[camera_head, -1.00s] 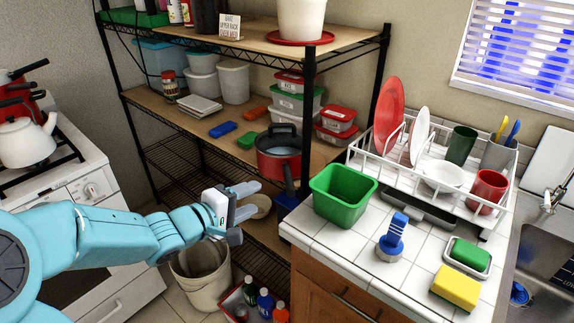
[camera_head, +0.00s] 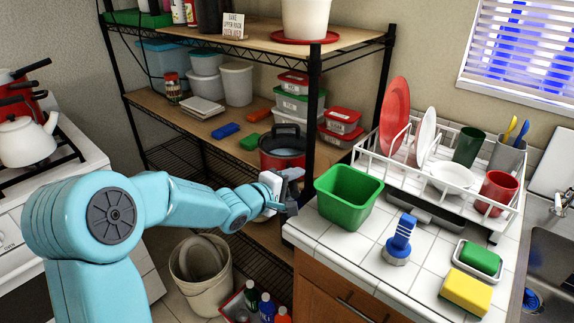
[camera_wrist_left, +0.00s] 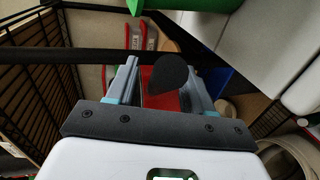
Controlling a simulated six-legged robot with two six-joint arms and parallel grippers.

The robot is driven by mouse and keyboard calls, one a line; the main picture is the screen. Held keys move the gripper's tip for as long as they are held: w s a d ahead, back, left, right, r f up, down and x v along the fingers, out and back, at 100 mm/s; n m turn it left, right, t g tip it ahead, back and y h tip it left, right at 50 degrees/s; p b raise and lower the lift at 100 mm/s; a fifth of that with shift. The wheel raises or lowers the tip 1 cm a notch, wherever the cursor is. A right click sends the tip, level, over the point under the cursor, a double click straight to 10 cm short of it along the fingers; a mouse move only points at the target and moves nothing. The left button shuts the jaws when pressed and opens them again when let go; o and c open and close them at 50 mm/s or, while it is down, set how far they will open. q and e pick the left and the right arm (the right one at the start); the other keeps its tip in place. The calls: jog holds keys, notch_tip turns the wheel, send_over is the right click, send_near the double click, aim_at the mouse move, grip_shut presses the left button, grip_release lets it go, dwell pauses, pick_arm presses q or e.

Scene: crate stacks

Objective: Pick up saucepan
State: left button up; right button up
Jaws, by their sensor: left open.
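The red saucepan (camera_head: 284,160) with a dark rim stands on the middle shelf of the rack, near its right front post. My left gripper (camera_head: 291,183) is at the near side of the saucepan in the head view and hides its lower part. In the left wrist view my left gripper (camera_wrist_left: 165,78) is open. A dark rounded handle end (camera_wrist_left: 168,75) shows between its fingers, with red of the pan (camera_wrist_left: 160,101) behind it. I cannot tell whether either finger touches the handle. My right gripper is not in view.
The black rack post (camera_head: 311,110) stands close to the right of the saucepan. A green bin (camera_head: 345,205) sits on the tiled counter (camera_head: 325,232) just right of my gripper. Plastic boxes (camera_head: 297,105) stand behind the pan. A bucket (camera_head: 200,285) is on the floor below.

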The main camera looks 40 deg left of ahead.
pick_arm(q)
grip_shut()
jog(key=shift+r, duration=0.25)
